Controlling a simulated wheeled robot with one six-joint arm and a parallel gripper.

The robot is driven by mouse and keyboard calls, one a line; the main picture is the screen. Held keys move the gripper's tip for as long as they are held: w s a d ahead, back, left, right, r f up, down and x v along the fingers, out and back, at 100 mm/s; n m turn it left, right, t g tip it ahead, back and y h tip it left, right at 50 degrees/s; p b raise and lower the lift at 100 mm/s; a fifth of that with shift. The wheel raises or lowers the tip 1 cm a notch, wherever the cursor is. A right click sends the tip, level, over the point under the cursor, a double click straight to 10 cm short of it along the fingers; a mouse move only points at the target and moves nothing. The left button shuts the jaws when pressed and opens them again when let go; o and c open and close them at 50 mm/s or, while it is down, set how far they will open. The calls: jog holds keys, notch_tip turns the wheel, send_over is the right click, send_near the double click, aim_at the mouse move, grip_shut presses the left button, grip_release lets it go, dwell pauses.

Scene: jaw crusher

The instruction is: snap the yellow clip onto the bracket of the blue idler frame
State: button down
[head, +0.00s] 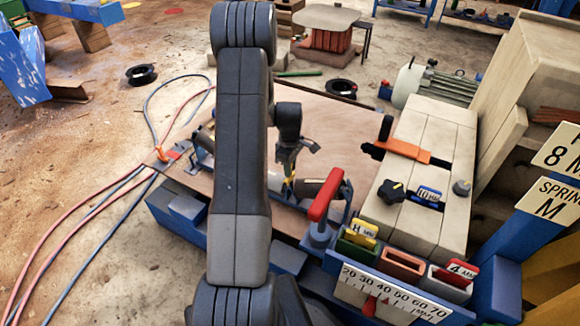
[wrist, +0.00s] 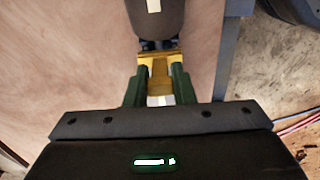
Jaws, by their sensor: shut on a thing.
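The yellow clip (wrist: 160,68) is between the green fingers of my gripper (wrist: 160,90) in the wrist view, and my gripper is shut on it. The clip's far edge is at a small dark blue part, probably the bracket (wrist: 152,45), below a grey roller (wrist: 157,18). I cannot tell whether the clip touches or is seated on it. In the head view my gripper (head: 290,166) points down over the blue idler frame (head: 275,182), which lies on the wooden board with a grey roller (head: 312,190). My arm hides much of the frame there.
A red-handled lever (head: 326,196) stands right of my gripper. Beside it are small bins with coloured tags (head: 403,262) and a pale block housing (head: 425,150) with an orange clamp. Hoses (head: 75,225) lie on the floor at left. The wooden board (head: 345,130) is clear behind the gripper.

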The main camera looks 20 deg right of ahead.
jog(key=shift+f+b, duration=0.85)
jog(key=shift+f, duration=0.45)
jog(key=shift+r, duration=0.1)
jog(key=shift+r+p, duration=0.7)
jog(key=shift+r, duration=0.3)
jog(key=shift+f+b, duration=0.8)
jog(key=shift+f, duration=0.3)
dwell(0.8)
jog(key=c, duration=1.1)
grip_release()
jog(key=shift+c, duration=0.2)
notch_tip(320, 180, up, 14)
jog(key=p, duration=0.3)
jog(key=shift+p, duration=0.3)
